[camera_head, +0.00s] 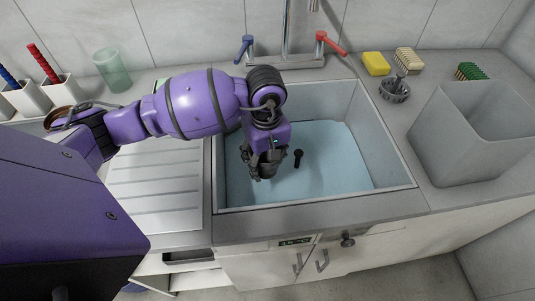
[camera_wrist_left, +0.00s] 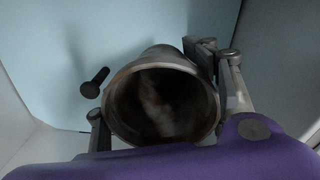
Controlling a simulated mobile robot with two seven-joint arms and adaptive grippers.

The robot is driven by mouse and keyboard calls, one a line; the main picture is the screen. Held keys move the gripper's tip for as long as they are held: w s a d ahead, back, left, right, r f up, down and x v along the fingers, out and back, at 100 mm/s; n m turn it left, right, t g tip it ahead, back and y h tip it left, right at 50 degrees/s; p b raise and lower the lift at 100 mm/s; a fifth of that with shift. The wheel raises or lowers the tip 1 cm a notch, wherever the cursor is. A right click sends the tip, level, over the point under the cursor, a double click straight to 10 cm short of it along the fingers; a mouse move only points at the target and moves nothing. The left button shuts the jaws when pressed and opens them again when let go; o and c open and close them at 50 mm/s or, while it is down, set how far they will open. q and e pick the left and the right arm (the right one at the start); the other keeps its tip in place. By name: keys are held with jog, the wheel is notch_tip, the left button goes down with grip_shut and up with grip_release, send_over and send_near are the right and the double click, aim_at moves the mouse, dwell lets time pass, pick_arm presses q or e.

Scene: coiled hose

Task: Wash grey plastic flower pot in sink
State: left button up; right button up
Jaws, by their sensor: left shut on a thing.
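My left gripper (camera_head: 265,162) reaches down into the sink (camera_head: 379,150), over its light-blue bottom. In the left wrist view its fingers are shut around a round, hollow grey pot (camera_wrist_left: 162,62), which looks like the grey flower pot. The pot's open mouth faces the camera and its inside is dark and blurred. In the head view the gripper mostly hides the pot. Whether the pot touches the sink bottom, I cannot tell. The faucet (camera_head: 287,45), with a blue and a red handle, stands behind the sink. My right gripper is not in view.
A small black piece (camera_head: 298,158) is in the sink beside the gripper. A large grey square bin (camera_head: 470,145) stands right of the sink. A yellow sponge (camera_head: 375,63), brushes and a dark strainer (camera_head: 395,90) lie behind it. The ribbed drainboard (camera_head: 155,190) on the left is clear.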

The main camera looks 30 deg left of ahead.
pick_arm(q)
notch_tip(320, 180, down, 2)
jog(key=shift+f+b, duration=0.1)
jog(key=shift+b, duration=0.25)
notch_tip(320, 180, down, 3)
jog(key=shift+f+b, duration=0.2)
jog(key=shift+b, duration=0.65)
jog(key=shift+f+b, duration=0.35)
jog(key=shift+f, duration=0.7)
jog(key=shift+f+b, duration=0.15)
jog(key=shift+b, duration=0.15)
jog(key=shift+f, duration=0.1)
jog(key=shift+f, duration=0.2)
